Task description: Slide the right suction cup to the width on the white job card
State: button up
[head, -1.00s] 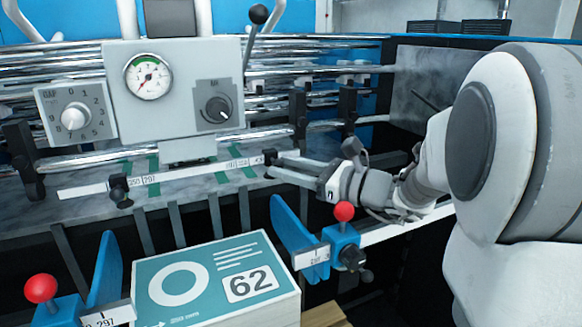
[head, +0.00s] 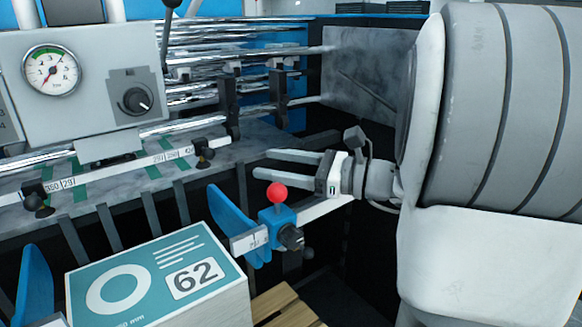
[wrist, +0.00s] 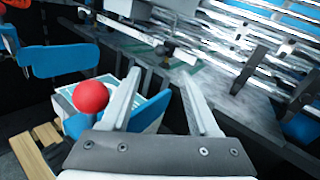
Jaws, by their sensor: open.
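The right suction cup (head: 203,152) is a small black slider with a knob, near the right end of a white scale bar (head: 112,169). Its left counterpart (head: 37,197) sits further along the bar. In the wrist view a dark slider (wrist: 167,48), apparently the right cup, lies beyond the fingertips. My gripper (head: 268,161) is open and empty, to the right of the right cup and apart from it. Its two fingers also show in the wrist view (wrist: 158,78). I cannot make out a white job card in either view. The small scale numbers are hard to read.
A blue side guide with a red ball knob (head: 277,193) stands just below my gripper. A teal-topped stack marked 62 (head: 205,250) is lower left, above a wooden pallet (head: 285,305). Black posts (head: 278,98) and chrome rollers rise behind the bar. A gauge panel (head: 95,95) stands upper left.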

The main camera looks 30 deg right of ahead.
jog(key=v, duration=0.5)
jog(key=shift+s+d, duration=0.3)
jog(key=m+g+h+p, duration=0.1)
jog(key=m+h+p, duration=0.2)
jog(key=m+p, duration=1.4)
send_near(214, 154)
jog(key=w+a+n+p, duration=0.1)
jog(key=w+a, duration=0.1)
jog(key=w+a+f+p, duration=0.1)
jog(key=w+a, duration=0.1)
jog(key=w, duration=0.1)
jog(key=w+a+f+n+p, duration=0.1)
jog(key=w+a, duration=0.2)
jog(key=shift+w+f+n, duration=0.2)
jog(key=shift+f+n, duration=0.05)
jog(key=shift+n, duration=0.05)
grip_shut()
